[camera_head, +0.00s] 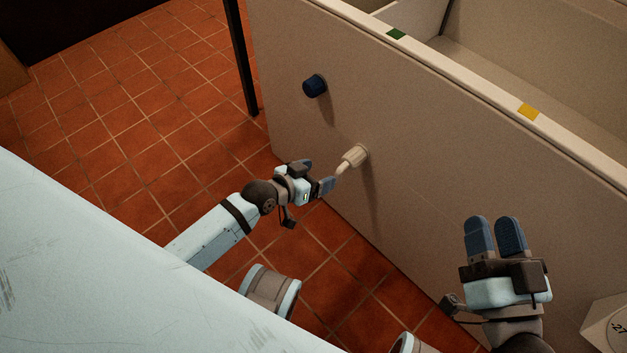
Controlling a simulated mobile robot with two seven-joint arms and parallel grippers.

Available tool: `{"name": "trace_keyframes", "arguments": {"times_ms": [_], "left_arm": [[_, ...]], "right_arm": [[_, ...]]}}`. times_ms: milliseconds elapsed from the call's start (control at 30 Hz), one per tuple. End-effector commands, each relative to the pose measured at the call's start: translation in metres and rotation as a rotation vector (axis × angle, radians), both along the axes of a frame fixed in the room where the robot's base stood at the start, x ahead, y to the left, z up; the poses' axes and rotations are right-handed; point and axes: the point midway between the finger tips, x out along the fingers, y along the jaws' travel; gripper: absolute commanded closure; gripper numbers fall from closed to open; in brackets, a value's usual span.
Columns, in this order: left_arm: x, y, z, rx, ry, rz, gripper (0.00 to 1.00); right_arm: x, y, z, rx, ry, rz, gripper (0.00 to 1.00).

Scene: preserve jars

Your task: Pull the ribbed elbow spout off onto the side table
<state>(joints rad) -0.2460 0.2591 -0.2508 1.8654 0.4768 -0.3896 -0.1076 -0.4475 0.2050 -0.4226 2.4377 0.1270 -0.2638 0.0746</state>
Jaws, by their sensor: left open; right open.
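The ribbed elbow spout (354,157) is cream coloured and sticks out from the beige upright panel (420,150), with its thin bent end pointing down and left. My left gripper (317,174) is open, just left of the spout's bent end, with its fingers pointing towards it. One blue finger appears close to the tip, but I cannot tell whether they touch. My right gripper (494,222) is open and empty in front of the panel, well to the right of the spout. I cannot make out a side table in this view.
A dark blue knob (314,86) sticks out of the panel above and left of the spout. The panel's top rim carries a green mark (396,34) and a yellow mark (528,111). A pale block marked 27 (610,328) is at the lower right. Red tiled floor (130,130) lies below.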

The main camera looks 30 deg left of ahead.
Motion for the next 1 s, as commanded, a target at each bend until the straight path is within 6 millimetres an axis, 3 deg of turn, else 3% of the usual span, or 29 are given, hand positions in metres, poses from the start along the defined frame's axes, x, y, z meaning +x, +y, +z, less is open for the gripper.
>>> {"name": "trace_keyframes", "arguments": {"times_ms": [533,700,1000], "left_arm": [[0.086,-0.039,-0.04,-0.001,-0.002,0.0,0.22],[0.099,-0.045,-0.045,-0.001,-0.001,0.001,0.22],[0.102,-0.047,-0.046,0.0,0.001,0.0,0.22]], "right_arm": [[0.001,0.004,-0.061,-0.088,0.16,0.056,0.57],[0.001,0.005,-0.069,-0.103,0.187,0.067,0.57],[0.001,0.005,-0.071,-0.109,0.197,0.071,0.57]]}}
